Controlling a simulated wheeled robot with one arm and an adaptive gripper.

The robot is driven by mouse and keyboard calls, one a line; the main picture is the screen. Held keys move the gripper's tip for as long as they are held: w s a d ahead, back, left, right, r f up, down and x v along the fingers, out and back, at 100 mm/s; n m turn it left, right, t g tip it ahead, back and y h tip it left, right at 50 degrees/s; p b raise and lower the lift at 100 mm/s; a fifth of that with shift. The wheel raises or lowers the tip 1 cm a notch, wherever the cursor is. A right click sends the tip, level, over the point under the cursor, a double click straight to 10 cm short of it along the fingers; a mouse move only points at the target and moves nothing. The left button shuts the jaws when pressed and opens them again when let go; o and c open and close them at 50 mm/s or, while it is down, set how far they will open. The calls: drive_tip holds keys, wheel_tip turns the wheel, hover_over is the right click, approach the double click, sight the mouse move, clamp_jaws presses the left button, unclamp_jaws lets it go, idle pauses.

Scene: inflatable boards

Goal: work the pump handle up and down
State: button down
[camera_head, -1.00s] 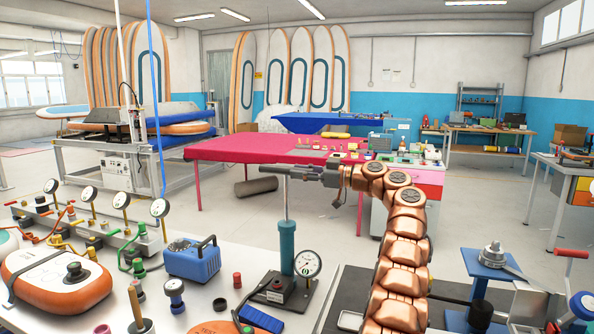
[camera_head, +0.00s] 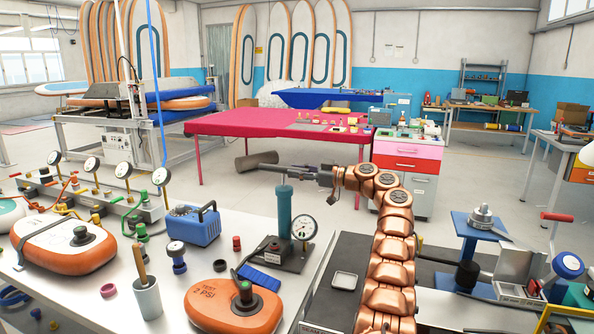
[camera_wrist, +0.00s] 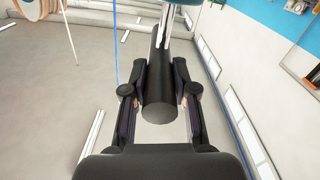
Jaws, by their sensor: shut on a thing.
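The pump has a teal cylinder (camera_head: 285,208), standing upright on a dark base on the white bench. Its dark bar handle (camera_head: 282,168) lies sideways a short way above the cylinder top, with only a little rod between them. My gripper (camera_head: 318,173) holds the handle from its right end. In the wrist view the black round handle (camera_wrist: 158,100) sits between the two fingers of my gripper (camera_wrist: 159,75), which are shut on it. A white dial gauge (camera_head: 304,227) is fixed beside the cylinder.
An orange inflatable board (camera_head: 205,307) lies in front of the pump. A blue stand (camera_head: 470,240) is right of my arm. The air above the pump is clear.

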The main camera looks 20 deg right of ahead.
drive_tip(key=shift+d+f+b, duration=0.1)
drive_tip(key=shift+f+b, duration=0.9)
drive_tip(key=shift+f, duration=0.75)
drive_tip(key=c, duration=1.1)
unclamp_jaws()
drive_tip(key=shift+o, duration=0.9)
drive_tip(key=shift+r, duration=0.1)
drive_tip(key=shift+s, duration=0.1)
